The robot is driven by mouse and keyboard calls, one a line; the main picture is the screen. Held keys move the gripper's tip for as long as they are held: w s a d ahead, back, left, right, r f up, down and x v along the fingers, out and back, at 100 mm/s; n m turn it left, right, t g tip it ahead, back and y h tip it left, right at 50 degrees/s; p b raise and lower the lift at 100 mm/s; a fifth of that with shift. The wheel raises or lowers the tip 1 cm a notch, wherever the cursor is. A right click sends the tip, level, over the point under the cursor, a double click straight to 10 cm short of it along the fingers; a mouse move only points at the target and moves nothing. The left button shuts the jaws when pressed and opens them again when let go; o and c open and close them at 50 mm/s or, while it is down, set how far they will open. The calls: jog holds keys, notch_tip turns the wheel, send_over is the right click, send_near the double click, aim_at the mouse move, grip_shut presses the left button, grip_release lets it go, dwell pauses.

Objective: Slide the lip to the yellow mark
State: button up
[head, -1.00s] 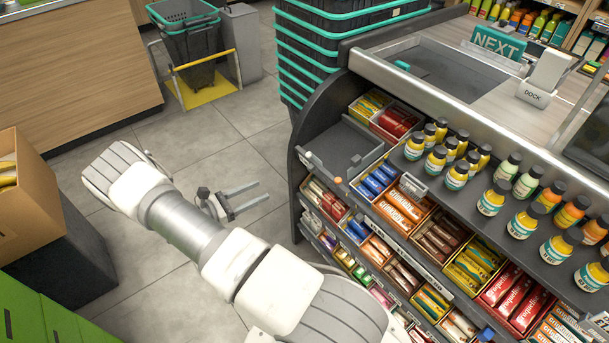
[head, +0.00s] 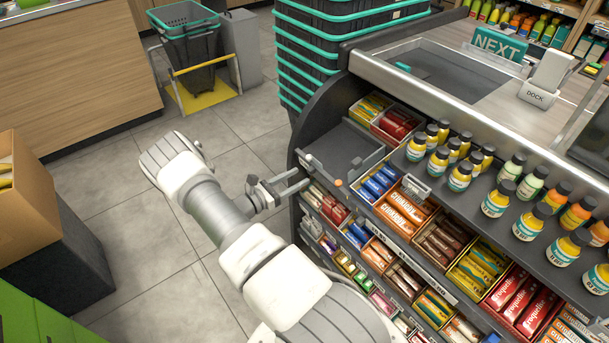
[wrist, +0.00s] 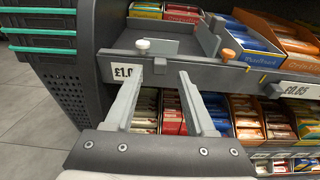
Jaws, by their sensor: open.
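The grey front lip (wrist: 190,64) runs along the front edge of an empty shelf bay (head: 345,148). A white knob (wrist: 142,45) stands at its left and an orange knob (wrist: 228,55) farther right; the white knob (head: 309,158) and orange knob (head: 338,183) also show in the head view. A small yellow mark (wrist: 263,79) seems to show on the shelf edge right of the orange knob. My gripper (wrist: 160,74) is open and empty, its fingers pointing at the lip, below and between the knobs. I cannot tell whether the fingertips touch it. In the head view my gripper (head: 304,180) is at the shelf's left end.
Candy boxes fill the bays right of the empty one and the shelf below (wrist: 205,110). Bottles (head: 460,175) stand on the upper right shelf. Stacked teal-rimmed baskets (head: 310,50) rise behind the shelf's end panel. The floor (head: 150,240) on the left is open.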

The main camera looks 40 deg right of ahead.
aim_at(308, 172)
jog(key=shift+s+d, duration=0.2)
jog(key=shift+d, duration=1.55)
grip_shut()
